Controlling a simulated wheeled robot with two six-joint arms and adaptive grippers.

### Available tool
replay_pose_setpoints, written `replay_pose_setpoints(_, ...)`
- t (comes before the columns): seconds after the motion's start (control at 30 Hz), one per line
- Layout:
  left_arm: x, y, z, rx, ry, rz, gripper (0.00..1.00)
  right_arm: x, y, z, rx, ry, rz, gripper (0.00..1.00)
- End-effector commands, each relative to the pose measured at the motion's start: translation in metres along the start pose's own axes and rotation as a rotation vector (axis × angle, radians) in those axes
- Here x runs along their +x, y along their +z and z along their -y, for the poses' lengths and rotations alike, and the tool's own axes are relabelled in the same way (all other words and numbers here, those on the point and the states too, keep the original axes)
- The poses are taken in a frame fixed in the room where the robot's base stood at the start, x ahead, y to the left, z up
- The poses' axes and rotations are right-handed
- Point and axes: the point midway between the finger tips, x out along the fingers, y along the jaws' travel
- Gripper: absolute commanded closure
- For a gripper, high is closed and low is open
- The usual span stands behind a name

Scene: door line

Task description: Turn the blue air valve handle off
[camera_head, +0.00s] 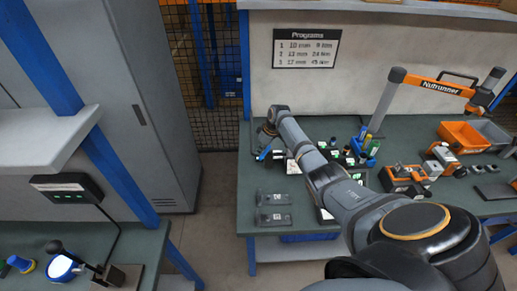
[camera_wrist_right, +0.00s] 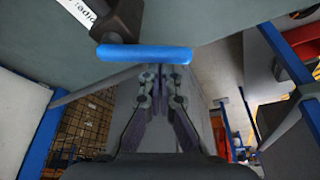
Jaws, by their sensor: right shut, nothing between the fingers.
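The blue air valve handle (camera_head: 264,154) is at the left end of the long bench. In the right wrist view the handle (camera_wrist_right: 145,54) is a blue bar lying crosswise in front of the fingertips, under a dark valve body (camera_wrist_right: 122,20). My right gripper (camera_wrist_right: 160,72) is shut and empty, its tips close to the bar; I cannot tell whether they touch it. In the head view my right gripper (camera_head: 268,134) is small and dark, just above the handle. My left gripper is not in view.
A white label (camera_wrist_right: 82,12) sits beside the valve. An orange Nutrunner arm (camera_head: 430,83) and an orange bin (camera_head: 462,136) stand at right. The floor left of the bench is clear.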

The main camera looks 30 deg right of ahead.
Motion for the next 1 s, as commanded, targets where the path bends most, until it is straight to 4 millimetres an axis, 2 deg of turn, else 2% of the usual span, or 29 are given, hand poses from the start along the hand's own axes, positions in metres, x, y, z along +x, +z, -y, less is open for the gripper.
replay_pose_setpoints(0.3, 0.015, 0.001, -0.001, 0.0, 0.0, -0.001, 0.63, -0.003, 0.015, 0.001, -0.264, -0.092, 0.0, 1.0)
replay_pose_setpoints(0.53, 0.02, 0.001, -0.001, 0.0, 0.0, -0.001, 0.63, -0.007, 0.023, 0.002, -0.413, -0.145, 0.0, 1.0)
replay_pose_setpoints(1.0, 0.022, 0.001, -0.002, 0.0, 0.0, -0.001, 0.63, -0.01, 0.03, 0.0, -0.421, -0.147, 0.003, 1.0)
